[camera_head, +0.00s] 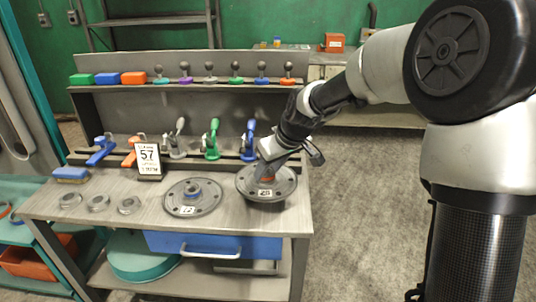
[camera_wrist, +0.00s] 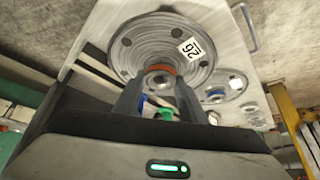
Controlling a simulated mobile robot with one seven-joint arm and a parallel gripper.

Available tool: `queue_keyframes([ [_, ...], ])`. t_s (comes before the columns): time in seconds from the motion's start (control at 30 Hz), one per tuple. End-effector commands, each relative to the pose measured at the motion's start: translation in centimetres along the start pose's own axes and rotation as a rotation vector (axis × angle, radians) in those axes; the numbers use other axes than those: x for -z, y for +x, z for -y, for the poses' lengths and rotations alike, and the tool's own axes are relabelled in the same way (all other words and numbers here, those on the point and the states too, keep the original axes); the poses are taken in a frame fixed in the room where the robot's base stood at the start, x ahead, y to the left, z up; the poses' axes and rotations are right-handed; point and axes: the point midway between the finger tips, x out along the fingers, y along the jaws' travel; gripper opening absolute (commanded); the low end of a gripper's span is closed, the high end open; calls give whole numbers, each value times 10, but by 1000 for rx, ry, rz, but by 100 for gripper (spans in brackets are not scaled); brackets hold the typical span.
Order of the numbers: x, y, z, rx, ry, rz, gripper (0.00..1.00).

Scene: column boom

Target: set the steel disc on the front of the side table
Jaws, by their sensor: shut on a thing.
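A round grey steel disc (camera_head: 281,186) is at the right end of the grey workbench (camera_head: 230,222). It has holes near its rim, an orange ring at its hub and a white tag. In the wrist view the disc (camera_wrist: 140,50) fills the upper middle, and its tag reads 26. My gripper (camera_head: 266,178) comes down onto it from the upper right. In the wrist view its fingers (camera_wrist: 160,88) are shut on the hub below the orange ring. I cannot tell whether the disc touches the bench. Which surface is the side table is not clear.
A second disc (camera_head: 180,205) with a blue ring lies close on the left. A sign (camera_head: 148,160), small metal rings (camera_head: 98,203), a brush (camera_head: 72,174) and several toggle clamps (camera_head: 212,140) stand around. A low table (camera_head: 400,120) stands behind; floor right of the bench is clear.

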Motion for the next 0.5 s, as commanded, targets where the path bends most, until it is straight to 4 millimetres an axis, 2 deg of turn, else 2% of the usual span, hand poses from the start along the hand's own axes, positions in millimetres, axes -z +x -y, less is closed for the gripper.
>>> queue_keyframes([
  [0.1, -4, 10, 0, -3, -2, -6, 0],
  [0.33, -9, 20, -1, -3, -2, -6, 0],
  [0.5, -21, 40, 0, -2, -2, -4, 0],
])
